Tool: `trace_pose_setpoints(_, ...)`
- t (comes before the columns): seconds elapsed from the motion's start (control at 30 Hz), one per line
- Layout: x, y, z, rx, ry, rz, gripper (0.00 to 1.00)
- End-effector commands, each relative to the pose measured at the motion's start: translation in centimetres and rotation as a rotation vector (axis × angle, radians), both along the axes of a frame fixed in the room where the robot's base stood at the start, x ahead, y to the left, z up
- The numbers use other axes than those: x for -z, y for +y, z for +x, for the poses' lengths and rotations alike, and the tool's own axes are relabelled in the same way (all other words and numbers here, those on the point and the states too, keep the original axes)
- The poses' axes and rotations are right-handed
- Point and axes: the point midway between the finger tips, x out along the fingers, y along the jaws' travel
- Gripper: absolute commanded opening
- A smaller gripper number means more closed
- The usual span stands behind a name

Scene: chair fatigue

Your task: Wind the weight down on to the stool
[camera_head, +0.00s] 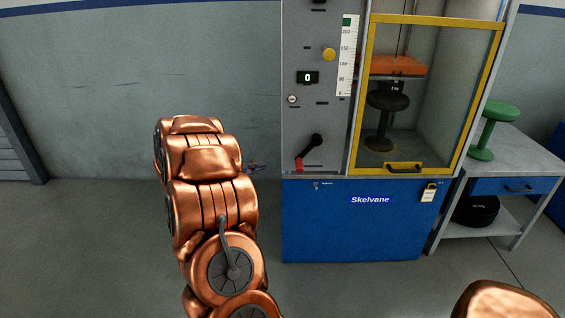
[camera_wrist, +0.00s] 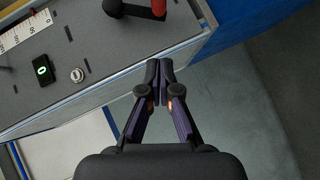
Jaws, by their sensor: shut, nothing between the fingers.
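The orange weight (camera_head: 392,66) hangs inside the test cabinet, above the black stool (camera_head: 388,101). A dark labelled piece sits between them; I cannot tell whether it touches the seat. The crank (camera_head: 312,146) on the grey panel has a black arm and a red handle pointing down-left. Its red handle (camera_wrist: 158,7) also shows at the top edge of the wrist view. In the head view my gripper (camera_head: 258,167) is small, left of the panel, partly hidden by my arm.
The yellow-framed door (camera_head: 404,168) is closed over the cabinet. A bench (camera_head: 545,168) at the right holds a green stool (camera_head: 500,111). Floor left of the cabinet is clear.

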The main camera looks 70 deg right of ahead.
Motion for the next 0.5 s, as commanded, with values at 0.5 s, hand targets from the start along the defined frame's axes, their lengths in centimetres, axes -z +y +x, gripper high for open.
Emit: trace_pose_setpoints(0.5, 2.0, -6.1, -2.3, 0.009, 0.004, -0.002, 0.00)
